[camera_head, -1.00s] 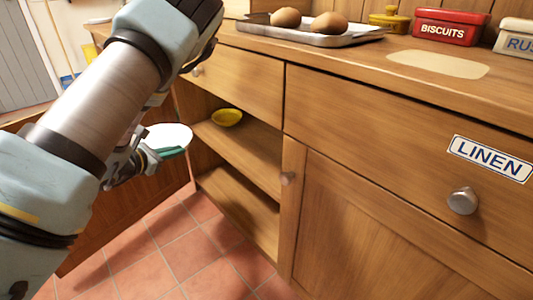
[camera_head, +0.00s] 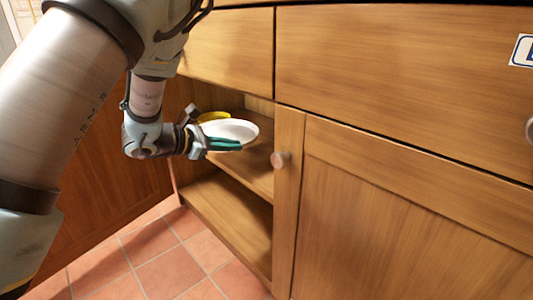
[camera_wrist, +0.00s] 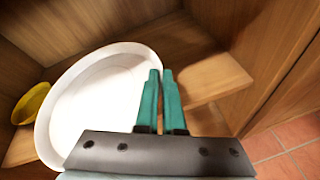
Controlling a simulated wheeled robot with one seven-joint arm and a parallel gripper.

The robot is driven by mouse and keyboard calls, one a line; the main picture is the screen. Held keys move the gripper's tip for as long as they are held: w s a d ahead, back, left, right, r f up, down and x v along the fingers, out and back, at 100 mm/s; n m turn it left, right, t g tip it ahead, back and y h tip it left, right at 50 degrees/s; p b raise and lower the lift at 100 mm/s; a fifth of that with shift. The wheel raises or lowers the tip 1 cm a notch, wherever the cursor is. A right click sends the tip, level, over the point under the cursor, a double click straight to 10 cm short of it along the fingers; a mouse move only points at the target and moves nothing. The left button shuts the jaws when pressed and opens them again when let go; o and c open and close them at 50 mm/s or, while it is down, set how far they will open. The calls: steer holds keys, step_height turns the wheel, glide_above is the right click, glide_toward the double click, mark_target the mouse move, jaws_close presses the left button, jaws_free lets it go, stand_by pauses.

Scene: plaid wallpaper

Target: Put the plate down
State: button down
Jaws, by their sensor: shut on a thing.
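A white plate (camera_head: 236,128) is held by its edge in my gripper (camera_head: 238,144), whose green fingers are shut on its rim. The plate is at the open cupboard, over its upper shelf (camera_head: 258,176). In the wrist view the plate (camera_wrist: 95,95) lies left of and under the green fingers of my gripper (camera_wrist: 160,80). I cannot tell whether the plate touches the shelf. A yellow bowl (camera_head: 213,116) stands on the shelf behind the plate and is partly hidden by it. It also shows in the wrist view (camera_wrist: 32,103).
The cupboard's upright post (camera_head: 289,200) with a round knob stands close to the plate's right. A lower shelf (camera_head: 232,220) is empty where visible. An open door panel (camera_head: 110,195) is at the left. Drawers (camera_head: 228,45) are above the opening.

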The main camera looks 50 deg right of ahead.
steer(key=d+b, duration=0.1)
steer(key=d, duration=0.3)
steer(key=d+f+b, duration=0.1)
steer(key=d, duration=0.3)
steer(key=d+b, duration=0.1)
steer(key=d, duration=0.4)
steer(key=shift+s+f+b, duration=0.3)
steer(key=shift+f+b, duration=0.05)
steer(key=shift+f, duration=0.05)
step_height(320, 180, down, 5)
steer(key=b, duration=0.2)
steer(key=shift+b, duration=0.3)
steer(key=shift+d+f+b, duration=0.2)
steer(key=shift+b, duration=0.15)
steer(key=shift+r, duration=0.15)
